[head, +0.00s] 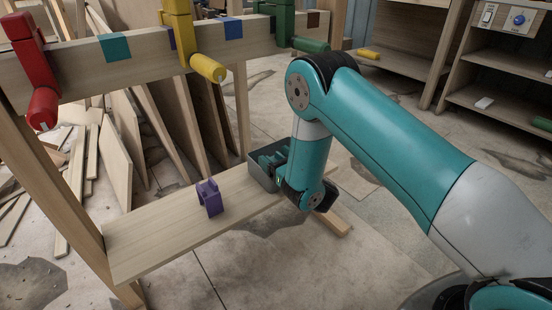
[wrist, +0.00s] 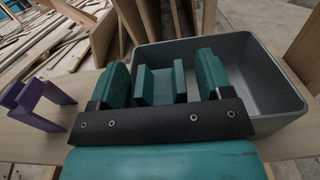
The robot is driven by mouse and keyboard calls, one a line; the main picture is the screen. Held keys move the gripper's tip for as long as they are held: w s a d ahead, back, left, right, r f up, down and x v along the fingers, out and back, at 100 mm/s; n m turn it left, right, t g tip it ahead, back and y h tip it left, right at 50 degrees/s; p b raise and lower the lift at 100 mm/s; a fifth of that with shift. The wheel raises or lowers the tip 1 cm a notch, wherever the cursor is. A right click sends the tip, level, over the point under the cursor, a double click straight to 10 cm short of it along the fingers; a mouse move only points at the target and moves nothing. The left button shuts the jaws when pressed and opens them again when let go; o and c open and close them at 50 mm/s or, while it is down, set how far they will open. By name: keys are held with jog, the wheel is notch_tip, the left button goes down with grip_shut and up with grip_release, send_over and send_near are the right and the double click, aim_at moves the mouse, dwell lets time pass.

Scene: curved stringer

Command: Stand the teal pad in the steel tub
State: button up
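The teal pad (wrist: 161,86) is a U-shaped piece with two upright walls, seen in the wrist view at the left part of the grey steel tub (wrist: 262,73). It looks upright; its lower end is hidden by my gripper's dark palm bar. My gripper (wrist: 162,80) has its teal fingers on either side of the pad, with narrow gaps showing, so it looks open. In the head view the tub (head: 257,177) stands at the far end of a low plank, with my gripper (head: 272,160) in its mouth. There I cannot separate pad from fingers.
A purple forked piece (head: 209,197) stands on the low plank (head: 160,232), left of the tub; it also shows in the wrist view (wrist: 38,102). Above runs a wooden beam (head: 140,50) with red, yellow and green clamps. Boards lean behind. The plank's near end is clear.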

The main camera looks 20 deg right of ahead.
jog(key=shift+s+d+r+p, duration=0.1)
jog(key=shift+r+p, duration=0.75)
jog(key=shift+p, duration=0.15)
jog(key=b+v, duration=0.2)
jog(key=v, duration=1)
jog(key=w+r+m+g+h, duration=0.3)
jog(key=r+m+h, duration=0.1)
jog(key=m, duration=0.8)
jog(key=s+a+r+m+g+y, duration=0.1)
jog(key=s+a+r+m+g, duration=0.35)
jog(key=m, duration=0.65)
jog(key=s+a+r+m+g, duration=0.1)
jog(key=s+r+m+g, duration=0.2)
jog(key=s, duration=0.4)
jog(key=s+a+r+m+g+y, duration=0.1)
jog(key=s+a+r+m+g, duration=0.1)
jog(key=s, duration=0.6)
jog(key=s+a+r+m+g, duration=0.2)
jog(key=s+r+m+g, duration=0.2)
jog(key=s, duration=0.4)
jog(key=shift+r+m+g+y, duration=0.3)
jog(key=shift+r+g, duration=0.05)
jog(key=shift+r, duration=0.5)
